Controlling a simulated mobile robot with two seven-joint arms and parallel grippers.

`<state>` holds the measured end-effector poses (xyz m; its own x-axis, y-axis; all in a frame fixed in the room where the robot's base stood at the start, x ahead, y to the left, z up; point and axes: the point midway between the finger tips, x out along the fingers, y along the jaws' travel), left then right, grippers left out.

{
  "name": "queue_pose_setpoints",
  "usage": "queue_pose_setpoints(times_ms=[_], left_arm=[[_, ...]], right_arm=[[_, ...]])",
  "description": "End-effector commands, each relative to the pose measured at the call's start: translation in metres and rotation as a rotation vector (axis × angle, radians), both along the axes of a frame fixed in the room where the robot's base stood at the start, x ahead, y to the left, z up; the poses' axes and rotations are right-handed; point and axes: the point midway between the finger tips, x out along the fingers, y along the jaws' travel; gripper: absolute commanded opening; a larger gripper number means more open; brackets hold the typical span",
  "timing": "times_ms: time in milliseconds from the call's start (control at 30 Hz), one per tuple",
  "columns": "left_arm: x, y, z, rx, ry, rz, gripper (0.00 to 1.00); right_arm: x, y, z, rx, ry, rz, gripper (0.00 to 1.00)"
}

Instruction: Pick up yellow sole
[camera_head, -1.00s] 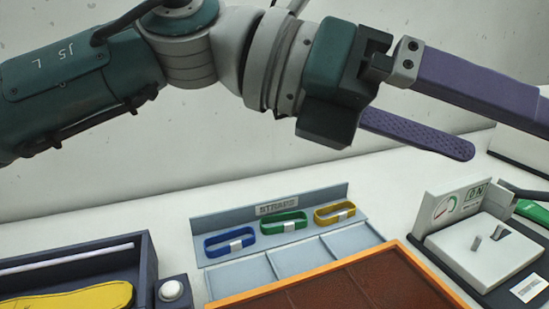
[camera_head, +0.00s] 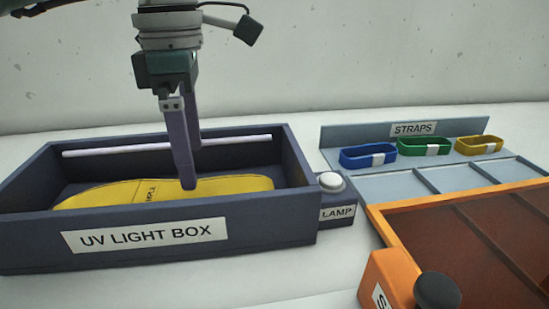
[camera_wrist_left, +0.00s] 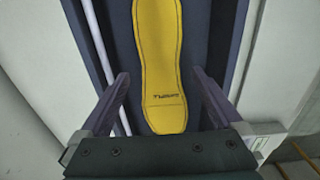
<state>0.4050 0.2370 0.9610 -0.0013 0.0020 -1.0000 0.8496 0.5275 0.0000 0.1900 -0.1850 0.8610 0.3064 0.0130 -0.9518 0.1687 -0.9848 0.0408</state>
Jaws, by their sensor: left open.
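The yellow sole (camera_head: 235,184) lies flat inside the dark UV light box (camera_head: 268,232), with its long side along the box. My left gripper (camera_head: 191,180) points down into the box over the sole, and its purple fingers hide part of it. In the left wrist view the sole (camera_wrist_left: 160,62) runs up the picture between the two open fingers of my left gripper (camera_wrist_left: 160,82). The fingers stand apart on either side, with nothing between them at the tips that they visibly touch. My right gripper is not in view.
A lamp button (camera_head: 331,181) sits at the box's right end. A strap rack (camera_head: 400,130) holds blue, green and yellow straps. An orange-rimmed tray (camera_head: 440,207) with a dark knob (camera_head: 437,291) stands at the front right. A white tube (camera_head: 110,149) runs along the box's back wall.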

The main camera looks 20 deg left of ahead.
Motion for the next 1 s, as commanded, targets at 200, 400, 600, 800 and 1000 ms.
queue_pose_setpoints(times_ms=[200,400,600,800,1000], left_arm=[[0.000,-0.002,-0.027,-0.002,0.003,0.000,1.00],[0.001,-0.003,-0.053,-0.001,0.000,-0.001,1.00],[0.001,-0.003,-0.056,-0.001,-0.002,-0.002,1.00],[0.001,-0.003,-0.055,-0.001,-0.002,-0.001,0.84],[0.001,-0.003,-0.055,-0.001,-0.002,-0.001,0.62]], right_arm=[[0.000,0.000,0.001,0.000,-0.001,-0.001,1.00],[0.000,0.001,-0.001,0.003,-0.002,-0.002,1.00],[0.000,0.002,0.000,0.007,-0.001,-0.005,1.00],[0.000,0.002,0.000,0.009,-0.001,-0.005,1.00],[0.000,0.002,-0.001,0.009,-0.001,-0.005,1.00]])
